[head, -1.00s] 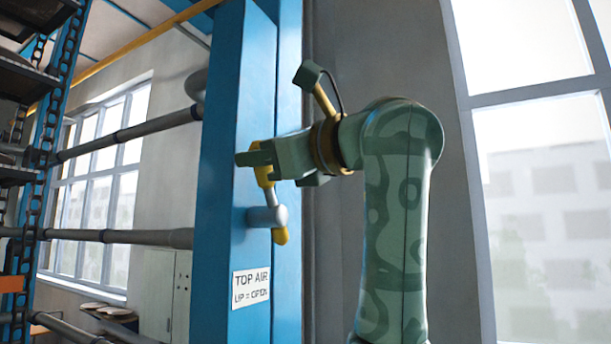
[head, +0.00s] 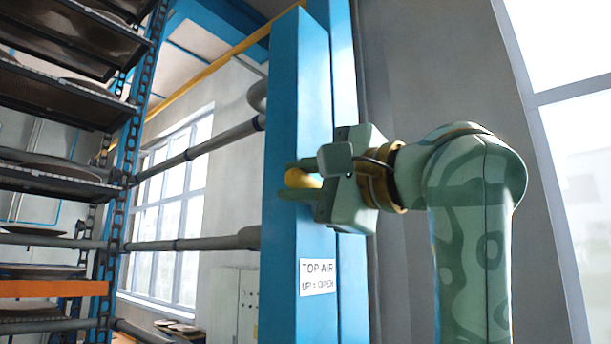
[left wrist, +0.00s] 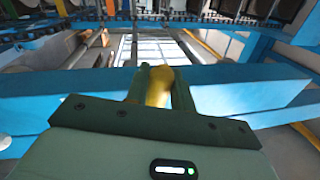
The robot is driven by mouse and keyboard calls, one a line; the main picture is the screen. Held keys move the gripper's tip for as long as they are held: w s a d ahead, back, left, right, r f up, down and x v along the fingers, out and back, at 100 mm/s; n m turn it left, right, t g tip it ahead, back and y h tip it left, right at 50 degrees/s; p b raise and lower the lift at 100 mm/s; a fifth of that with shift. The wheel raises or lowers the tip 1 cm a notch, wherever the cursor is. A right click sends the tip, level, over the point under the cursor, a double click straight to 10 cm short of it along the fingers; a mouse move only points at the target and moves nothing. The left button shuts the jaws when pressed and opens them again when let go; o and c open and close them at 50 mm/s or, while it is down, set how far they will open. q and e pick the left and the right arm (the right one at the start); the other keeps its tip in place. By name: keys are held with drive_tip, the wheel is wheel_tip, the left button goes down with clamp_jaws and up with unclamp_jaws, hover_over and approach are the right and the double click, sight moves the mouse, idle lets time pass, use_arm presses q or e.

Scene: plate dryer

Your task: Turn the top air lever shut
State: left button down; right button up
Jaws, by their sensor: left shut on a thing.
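My left gripper (head: 298,179) is shut on the yellow grip of the top air lever (head: 302,179), at the front of the blue post. One finger lies above the grip and one below it. The lever's grey shaft and pivot are hidden behind the hand, so its exact angle cannot be told. The left wrist view also shows the yellow grip (left wrist: 158,86) between the two green fingers (left wrist: 160,90). A white sign (head: 318,277) reading "TOP AIR, UP = OPEN" is on the post below the gripper. My right gripper is not in view.
The blue post (head: 297,80) stands upright, with grey pipes (head: 195,152) running to it from the left. A tall rack (head: 60,185) with several shelves of plates fills the left side. A grey wall and a window (head: 575,150) are at the right.

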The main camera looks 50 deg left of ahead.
use_arm(q)
drive_tip(key=shift+f+n+b, duration=0.35)
drive_tip(key=shift+f+n, duration=0.55)
drive_tip(key=shift+n, duration=0.4)
drive_tip(key=shift+s+g, duration=0.1)
drive_tip(key=shift+g, duration=0.2)
drive_tip(key=c, duration=1.4)
unclamp_jaws()
drive_tip(key=shift+o, duration=0.8)
drive_tip(key=b+v, duration=0.2)
drive_tip(key=v, duration=1.4)
drive_tip(key=shift+d, duration=0.15)
